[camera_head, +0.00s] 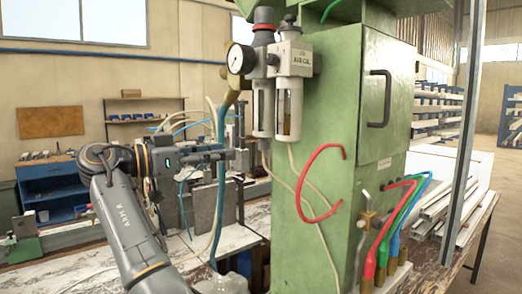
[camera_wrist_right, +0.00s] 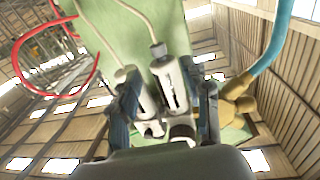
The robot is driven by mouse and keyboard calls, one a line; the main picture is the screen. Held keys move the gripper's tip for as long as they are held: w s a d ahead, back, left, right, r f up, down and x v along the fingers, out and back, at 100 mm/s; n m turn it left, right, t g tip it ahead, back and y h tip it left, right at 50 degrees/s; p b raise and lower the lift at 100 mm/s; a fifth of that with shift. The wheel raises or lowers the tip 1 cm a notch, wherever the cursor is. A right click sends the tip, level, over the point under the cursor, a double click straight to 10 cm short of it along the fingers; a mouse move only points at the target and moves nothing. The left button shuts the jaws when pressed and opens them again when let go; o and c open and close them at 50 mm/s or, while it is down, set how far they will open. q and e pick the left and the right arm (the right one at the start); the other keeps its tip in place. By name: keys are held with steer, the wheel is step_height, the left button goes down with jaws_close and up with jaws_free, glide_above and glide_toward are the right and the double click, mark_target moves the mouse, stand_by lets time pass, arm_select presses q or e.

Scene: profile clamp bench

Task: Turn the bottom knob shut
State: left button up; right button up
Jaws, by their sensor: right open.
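My right gripper (camera_head: 228,155) is held in front of the green cabinet, left of and below the air regulator unit (camera_head: 290,60). Its fingers are apart and empty; in the right wrist view they show at either side (camera_wrist_right: 166,105), with the unit's two cylinders (camera_wrist_right: 170,85) seen between them. I cannot tell which part is the bottom knob. My left gripper is out of view.
The green cabinet (camera_head: 335,110) fills the middle. A red hose (camera_head: 303,185) curves out from its front. Red, green and blue hoses (camera_head: 400,215) stand at its lower right. A pressure gauge (camera_head: 240,59) and brass fitting (camera_head: 235,88) jut left. A blue hose (camera_head: 219,215) hangs near the gripper.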

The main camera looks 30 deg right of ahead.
mark_target(259, 146)
steer(key=d+p, duration=0.1)
steer(key=d, duration=0.6)
steer(key=d+p, duration=0.1)
steer(key=d, duration=0.2)
steer(key=shift+s+d+r+p, duration=0.15)
steer(key=shift+s+p, duration=0.1)
steer(key=shift+p, duration=0.05)
steer(key=shift+s+d, duration=0.1)
steer(key=shift+d, duration=0.7)
steer(key=shift+c, duration=0.2)
jaws_close()
